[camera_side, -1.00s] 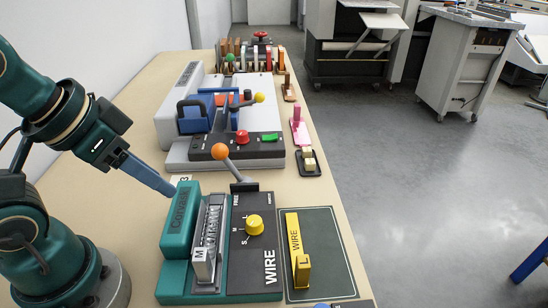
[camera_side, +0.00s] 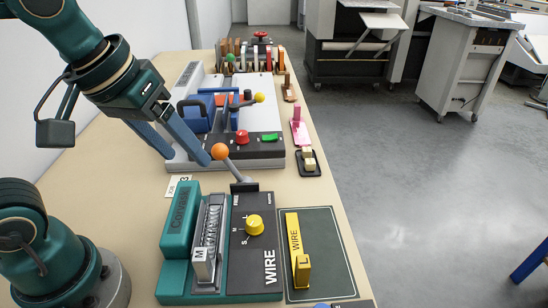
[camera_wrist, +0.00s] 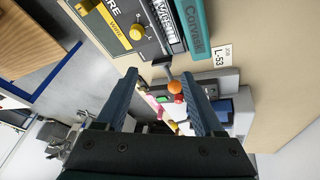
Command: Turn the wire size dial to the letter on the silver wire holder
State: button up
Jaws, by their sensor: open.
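The yellow wire size dial (camera_side: 254,225) sits on the dark panel of the teal machine, with the letters S, M and L around its left side. Its pointer direction is too small to tell. The dial also shows in the wrist view (camera_wrist: 137,31). The silver wire holder (camera_side: 207,240) stands in the machine left of the dial and bears the letter M. A yellow wire holder (camera_side: 293,245) marked L lies on the dark mat at right. My gripper (camera_side: 190,158) is open and empty, above and behind the machine, near the orange-knobbed lever. Its two fingers show apart in the wrist view (camera_wrist: 158,78).
The orange-knobbed lever (camera_side: 221,152) rises at the back of the dark panel, close to my fingers in the picture. A grey machine (camera_side: 215,88) with a blue part stands farther back.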

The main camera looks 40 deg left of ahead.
jog(key=w+d+f+n+g, duration=0.1)
jog(key=w+d+f+g, duration=0.15)
jog(key=w, duration=0.35)
jog(key=g, duration=0.2)
send_over(254, 220)
notch_tip(254, 220, down, 7)
jog(key=shift+f, duration=2.65)
grip_shut()
